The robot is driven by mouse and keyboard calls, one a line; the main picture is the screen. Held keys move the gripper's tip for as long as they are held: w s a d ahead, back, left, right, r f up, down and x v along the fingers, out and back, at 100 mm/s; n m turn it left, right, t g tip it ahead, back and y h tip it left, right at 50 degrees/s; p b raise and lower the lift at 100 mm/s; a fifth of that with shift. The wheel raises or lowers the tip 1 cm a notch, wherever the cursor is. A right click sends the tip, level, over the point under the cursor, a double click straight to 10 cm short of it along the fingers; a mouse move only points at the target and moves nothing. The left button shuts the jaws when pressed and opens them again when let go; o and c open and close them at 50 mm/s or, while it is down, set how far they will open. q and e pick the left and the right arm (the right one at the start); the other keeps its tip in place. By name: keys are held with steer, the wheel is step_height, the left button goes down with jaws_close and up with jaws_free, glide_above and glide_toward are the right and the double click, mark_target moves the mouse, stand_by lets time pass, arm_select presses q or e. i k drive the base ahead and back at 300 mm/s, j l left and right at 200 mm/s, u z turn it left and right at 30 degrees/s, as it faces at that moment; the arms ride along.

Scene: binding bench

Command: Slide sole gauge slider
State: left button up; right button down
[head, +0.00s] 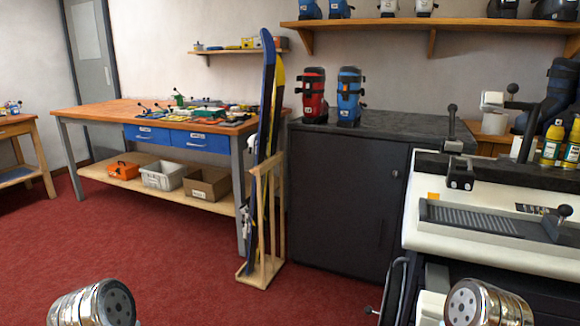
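A white bench machine (425,236) stands at the right. A ribbed grey plate (475,219) lies in a dark tray-like track on its top. A black block with a round-knobbed lever (558,224) sits at the right end of this track and looks like the sole gauge slider, though I cannot be sure. Another dark block (460,172) with an upright knobbed lever stands at the machine's back left. Neither of my grippers shows; only silvery rounded parts of my arms appear at the bottom edge.
A black cabinet (340,205) carries a red boot (314,97) and a blue boot (349,97). Skis (263,130) stand in a wooden rack (266,262) in front of a workbench (100,112). Bottles (552,142) stand behind the machine. The red carpet (140,245) is clear at left.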

mark_target(553, 227)
steer(key=z, duration=1.6)
